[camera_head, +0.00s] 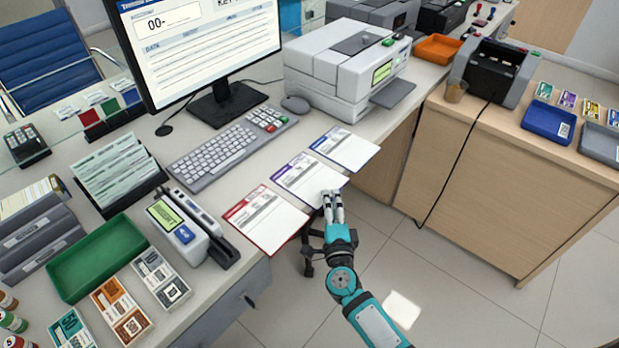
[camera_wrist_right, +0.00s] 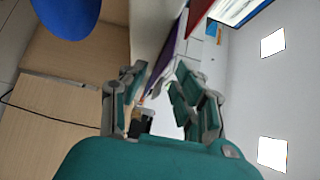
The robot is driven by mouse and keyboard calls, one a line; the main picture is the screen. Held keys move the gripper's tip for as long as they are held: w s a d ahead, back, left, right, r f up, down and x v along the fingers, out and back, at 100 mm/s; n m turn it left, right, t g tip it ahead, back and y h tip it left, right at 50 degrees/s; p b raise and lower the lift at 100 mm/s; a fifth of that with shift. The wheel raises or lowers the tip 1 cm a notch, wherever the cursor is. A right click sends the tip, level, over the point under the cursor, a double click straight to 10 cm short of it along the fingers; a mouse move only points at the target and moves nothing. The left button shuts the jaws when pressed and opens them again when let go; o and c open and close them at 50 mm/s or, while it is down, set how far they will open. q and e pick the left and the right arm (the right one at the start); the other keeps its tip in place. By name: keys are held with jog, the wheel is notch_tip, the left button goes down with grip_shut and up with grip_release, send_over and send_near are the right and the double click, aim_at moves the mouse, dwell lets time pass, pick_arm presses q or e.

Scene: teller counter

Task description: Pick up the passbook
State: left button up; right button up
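Three flat printed sheets or booklets lie along the counter's front edge in the head view: one with a red header (camera_head: 265,220), one with a purple header (camera_head: 311,180) and one with a blue header (camera_head: 345,149). I cannot tell which is the passbook. My right gripper (camera_head: 333,205) is at the front edge of the purple-header one. In the right wrist view my right gripper (camera_wrist_right: 158,88) has its fingers apart, with a purple edge (camera_wrist_right: 166,58) showing ahead between them. I see no grip on it. My left gripper is not in view.
A keyboard (camera_head: 225,150), monitor (camera_head: 200,45) and printer (camera_head: 345,75) stand behind the sheets. A card reader (camera_head: 178,228) and green tray (camera_head: 97,258) are at the left. A lower wooden counter (camera_head: 500,170) stands at the right. Open floor lies in front.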

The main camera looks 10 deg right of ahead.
jog(key=shift+w+d, duration=0.1)
jog(key=shift+w, duration=1)
grip_shut()
